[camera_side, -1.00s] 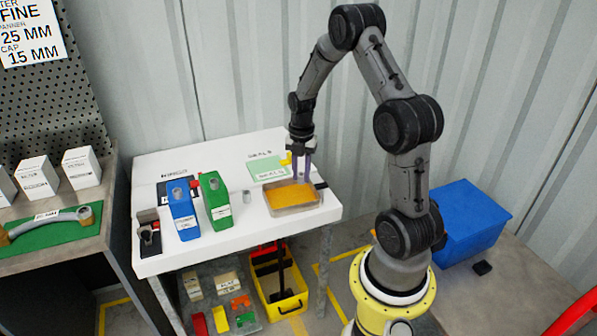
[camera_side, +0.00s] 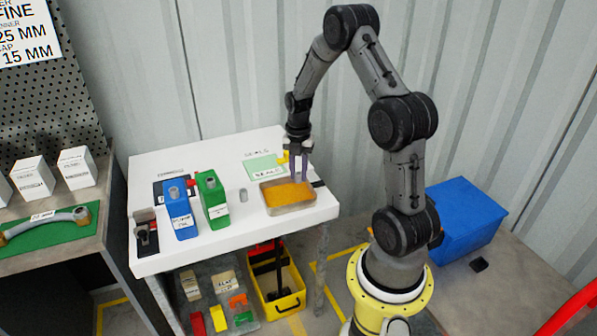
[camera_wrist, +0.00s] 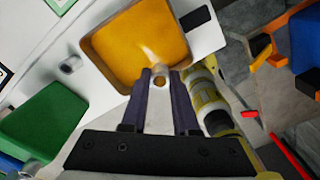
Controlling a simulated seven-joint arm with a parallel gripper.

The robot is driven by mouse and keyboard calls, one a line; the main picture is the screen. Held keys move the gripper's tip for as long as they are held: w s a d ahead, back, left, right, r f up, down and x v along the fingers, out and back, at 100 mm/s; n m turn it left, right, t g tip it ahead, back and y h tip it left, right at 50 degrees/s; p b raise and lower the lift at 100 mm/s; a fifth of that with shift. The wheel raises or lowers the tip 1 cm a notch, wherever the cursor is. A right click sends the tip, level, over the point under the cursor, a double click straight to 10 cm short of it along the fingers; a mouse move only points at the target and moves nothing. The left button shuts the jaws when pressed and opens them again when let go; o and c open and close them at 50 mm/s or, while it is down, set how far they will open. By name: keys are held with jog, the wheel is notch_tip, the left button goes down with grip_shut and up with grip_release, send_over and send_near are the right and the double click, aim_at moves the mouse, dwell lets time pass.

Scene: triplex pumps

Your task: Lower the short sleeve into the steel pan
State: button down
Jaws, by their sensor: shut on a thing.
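The steel pan (camera_side: 289,210) stands at the right end of the white table, a shallow rectangular tray with an orange-yellow inside. It also shows at the top of the wrist view (camera_wrist: 98,62). My gripper (camera_side: 300,180) points down over the pan's back right part. In the wrist view its purple fingers (camera_wrist: 160,76) are shut on a small sleeve (camera_wrist: 160,83), seen partly between the tips in front of the pan's near side. The sleeve is too small to make out in the side view. I cannot tell its exact height above the pan floor.
A grey sleeve (camera_side: 243,195) stands on the table left of the pan. Green (camera_side: 213,196) and blue (camera_side: 180,210) blocks stand farther left. A green labelled mat (camera_side: 265,168) lies behind the pan. A yellow bin (camera_side: 280,290) sits under the table.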

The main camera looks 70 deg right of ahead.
aim_at(299, 173)
jog(key=shift+f, duration=1.65)
jog(key=shift+f, duration=2.55)
dwell(0.8)
jog(key=c, duration=0.6)
grip_release()
jog(key=shift+r, duration=0.15)
